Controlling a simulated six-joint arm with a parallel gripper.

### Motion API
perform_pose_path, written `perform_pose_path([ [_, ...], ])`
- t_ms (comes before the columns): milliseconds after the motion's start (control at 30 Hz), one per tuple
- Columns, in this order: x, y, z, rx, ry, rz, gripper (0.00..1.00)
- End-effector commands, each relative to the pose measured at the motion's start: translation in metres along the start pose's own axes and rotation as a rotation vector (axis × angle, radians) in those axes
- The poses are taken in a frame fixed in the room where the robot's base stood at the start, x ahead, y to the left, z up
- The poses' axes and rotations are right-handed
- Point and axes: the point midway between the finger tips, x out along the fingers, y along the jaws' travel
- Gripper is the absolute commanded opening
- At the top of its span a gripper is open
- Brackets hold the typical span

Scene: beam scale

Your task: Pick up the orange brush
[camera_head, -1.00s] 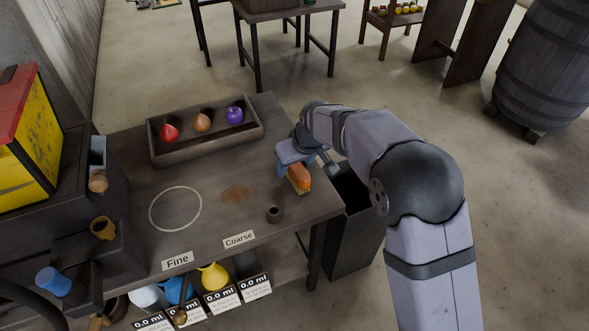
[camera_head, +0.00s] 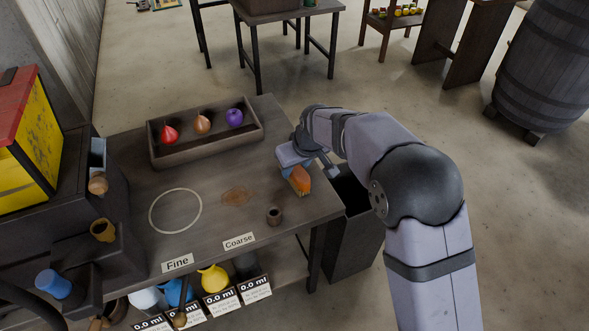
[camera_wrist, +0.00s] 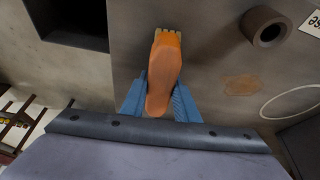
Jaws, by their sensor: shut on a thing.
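The orange brush (camera_head: 301,180) is at the right part of the dark table, with its pale bristles toward the table's front edge. In the wrist view the brush (camera_wrist: 164,72) lies between the two blue fingers of my gripper (camera_wrist: 160,100), its bristle end pointing away from the palm. My gripper (camera_head: 292,168) is shut on the brush's handle. I cannot tell from these views whether the brush touches the table top or is slightly above it.
A small dark cup (camera_head: 274,215) stands in front of the brush. A tray (camera_head: 160,158) with red, orange and purple items lies at the back. A white ring (camera_head: 153,226) and a brown powder patch (camera_head: 238,196) mark the table. A dark bin (camera_head: 352,248) stands at the right.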

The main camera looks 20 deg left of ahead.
Motion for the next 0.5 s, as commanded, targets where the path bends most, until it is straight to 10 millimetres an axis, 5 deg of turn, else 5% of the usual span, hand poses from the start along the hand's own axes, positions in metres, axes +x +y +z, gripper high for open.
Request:
perform_pose_path([
  [500,-0.065,0.0,-0.029,-0.001,0.007,0.001,0.02],
])
